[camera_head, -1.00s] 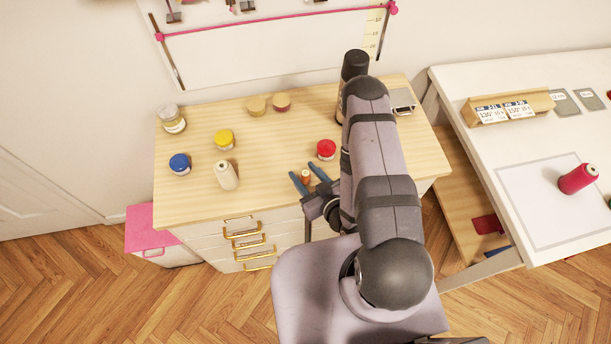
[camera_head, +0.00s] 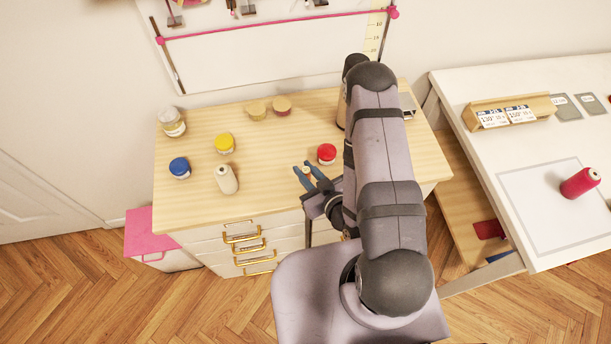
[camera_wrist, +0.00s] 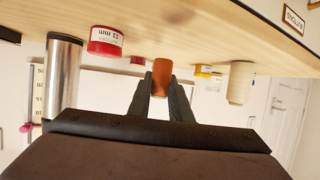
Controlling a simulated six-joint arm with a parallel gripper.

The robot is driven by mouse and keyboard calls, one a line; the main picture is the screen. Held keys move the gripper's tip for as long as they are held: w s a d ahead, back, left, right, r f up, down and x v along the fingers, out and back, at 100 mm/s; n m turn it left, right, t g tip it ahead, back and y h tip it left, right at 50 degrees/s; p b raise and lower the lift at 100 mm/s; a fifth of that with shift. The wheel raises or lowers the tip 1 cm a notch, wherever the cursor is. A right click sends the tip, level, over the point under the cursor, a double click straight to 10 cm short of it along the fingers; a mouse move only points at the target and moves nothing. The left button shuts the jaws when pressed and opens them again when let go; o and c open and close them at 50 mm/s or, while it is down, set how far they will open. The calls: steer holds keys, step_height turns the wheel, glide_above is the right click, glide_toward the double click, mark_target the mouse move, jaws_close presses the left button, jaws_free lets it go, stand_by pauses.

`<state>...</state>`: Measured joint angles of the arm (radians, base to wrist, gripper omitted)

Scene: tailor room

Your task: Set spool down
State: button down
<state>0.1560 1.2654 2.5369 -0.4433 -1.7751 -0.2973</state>
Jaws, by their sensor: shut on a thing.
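A small orange-brown spool (camera_wrist: 162,76) is between the two fingers of my gripper (camera_wrist: 164,84) in the wrist view, which sees the desk upside down. The gripper is shut on it. In the head view, the spool (camera_head: 306,171) shows its pale top between the blue-grey fingers of my gripper (camera_head: 307,173), near the front of the wooden desk (camera_head: 275,185). I cannot tell whether the spool's base touches the desk top.
A red-lidded jar (camera_head: 327,153) stands just behind and right of the gripper. A cream thread cone (camera_head: 227,179), a blue jar (camera_head: 179,168) and a yellow jar (camera_head: 224,142) stand to the left. Bare desk lies between cone and gripper.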

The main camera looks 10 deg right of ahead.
steer(key=shift+r+p, duration=2.55)
steer(key=shift+r, duration=0.35)
steer(key=w+d+r+b, duration=0.4)
steer(key=w+b, duration=0.2)
steer(key=w, duration=0.3)
steer(key=w+d+r+b, duration=0.3)
steer(key=w+r+b, duration=0.25)
steer(key=w, duration=0.35)
step_height(320, 180, down, 9)
steer(key=w+d, duration=0.2)
steer(key=shift+m+h+b, duration=0.3)
steer(key=shift+m, duration=0.1)
steer(key=shift+f, duration=0.15)
